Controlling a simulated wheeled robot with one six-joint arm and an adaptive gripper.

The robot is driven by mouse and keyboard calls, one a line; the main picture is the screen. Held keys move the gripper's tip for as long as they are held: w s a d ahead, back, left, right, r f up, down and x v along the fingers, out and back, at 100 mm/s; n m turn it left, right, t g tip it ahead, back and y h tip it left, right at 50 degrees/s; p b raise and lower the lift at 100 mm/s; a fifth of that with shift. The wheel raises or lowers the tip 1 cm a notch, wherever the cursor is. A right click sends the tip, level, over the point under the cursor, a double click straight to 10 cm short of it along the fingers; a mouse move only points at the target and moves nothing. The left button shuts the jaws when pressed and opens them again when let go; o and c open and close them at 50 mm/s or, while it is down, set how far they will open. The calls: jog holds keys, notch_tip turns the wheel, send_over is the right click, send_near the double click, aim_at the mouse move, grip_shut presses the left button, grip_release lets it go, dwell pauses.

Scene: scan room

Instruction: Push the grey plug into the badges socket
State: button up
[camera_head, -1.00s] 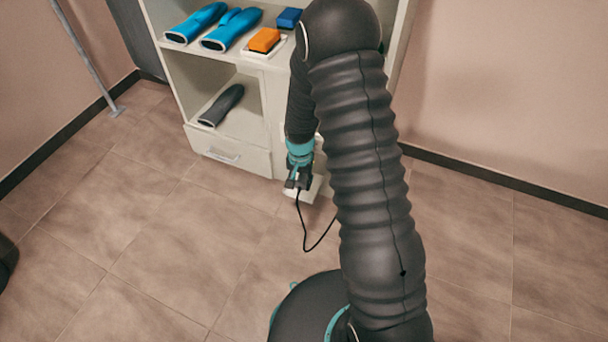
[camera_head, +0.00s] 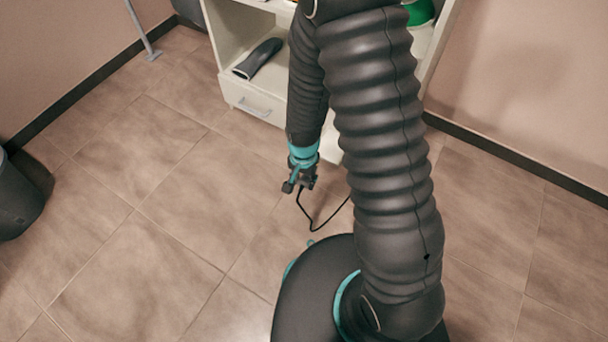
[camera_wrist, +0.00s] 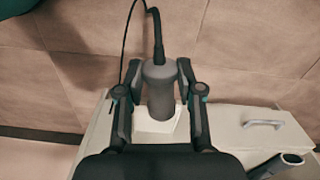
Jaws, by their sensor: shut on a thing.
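The grey plug (camera_wrist: 159,88) is between the two fingers of my gripper (camera_wrist: 160,95) in the wrist view, with a black cable (camera_wrist: 157,30) running from its end. A pale block-like thing (camera_wrist: 158,128) shows just beyond the plug; I cannot tell whether they touch. In the head view my gripper (camera_head: 302,181) is low in front of the cabinet, and the cable (camera_head: 318,225) loops from it toward my base. The plug is too small to make out there. I cannot make out the badges socket or any label.
The white cabinet (camera_head: 232,88) stands behind my gripper, with a drawer (camera_head: 255,102) and a dark boot-like object (camera_head: 258,58) on its shelf. A green object (camera_head: 419,12) is at the top right. A dark bin (camera_head: 18,195) stands at the left. The tiled floor between is clear.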

jog(key=shift+w, duration=0.1)
jog(key=w+d+r+n, duration=0.5)
jog(key=w+d, duration=0.6)
jog(key=d, duration=0.1)
jog(key=shift+s, duration=0.15)
